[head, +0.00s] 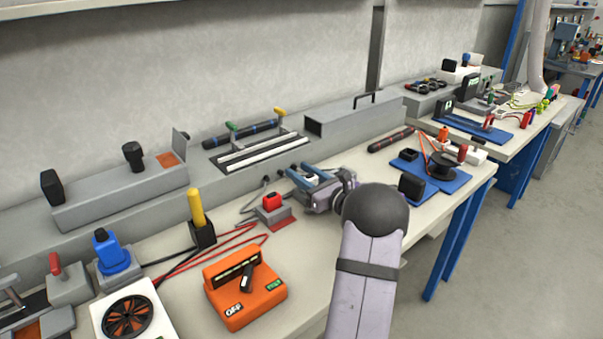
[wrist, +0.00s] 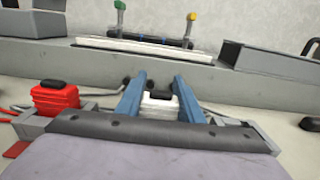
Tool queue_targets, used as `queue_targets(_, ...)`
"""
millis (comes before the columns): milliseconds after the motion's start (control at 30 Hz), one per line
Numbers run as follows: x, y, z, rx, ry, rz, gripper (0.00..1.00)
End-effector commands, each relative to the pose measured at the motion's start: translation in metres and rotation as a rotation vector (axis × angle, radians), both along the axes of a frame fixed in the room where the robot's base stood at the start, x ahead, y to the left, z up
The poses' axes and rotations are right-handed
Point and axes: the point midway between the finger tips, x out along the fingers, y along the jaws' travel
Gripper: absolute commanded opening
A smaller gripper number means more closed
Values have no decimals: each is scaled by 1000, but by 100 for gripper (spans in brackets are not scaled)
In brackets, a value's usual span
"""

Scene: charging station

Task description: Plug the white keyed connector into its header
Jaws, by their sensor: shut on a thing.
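The white keyed connector (wrist: 160,106), with a black top part, is between the two blue fingers of my gripper (wrist: 159,78) in the wrist view. My gripper is shut on it. In the head view my gripper (head: 314,178) is low over the bench, close to the grey ledge at the back. The connector's underside is hidden, and I cannot tell whether it touches anything below. I cannot make out its header; the fingers and wrist cover that area.
A red connector (wrist: 56,98) sits left of my gripper, also in the head view (head: 271,202). An orange box with a black lever (head: 244,290) is nearer the front. The grey ledge (wrist: 95,63) runs behind. A blue mat (head: 436,178) with parts lies right.

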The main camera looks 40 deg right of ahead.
Motion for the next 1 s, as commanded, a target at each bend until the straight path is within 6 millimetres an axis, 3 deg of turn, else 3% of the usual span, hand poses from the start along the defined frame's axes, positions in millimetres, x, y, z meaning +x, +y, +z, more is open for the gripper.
queue_targets(167, 0, 0, -5, 0, 0, 0, 12)
queue_targets(200, 0, 0, -5, 0, -1, 0, 36)
queue_targets(300, 0, 0, -4, 0, 0, 0, 56)
queue_targets(667, -3, 0, -4, 0, 0, -1, 56)
queue_targets(1000, -43, -1, -4, 0, 0, -2, 56)
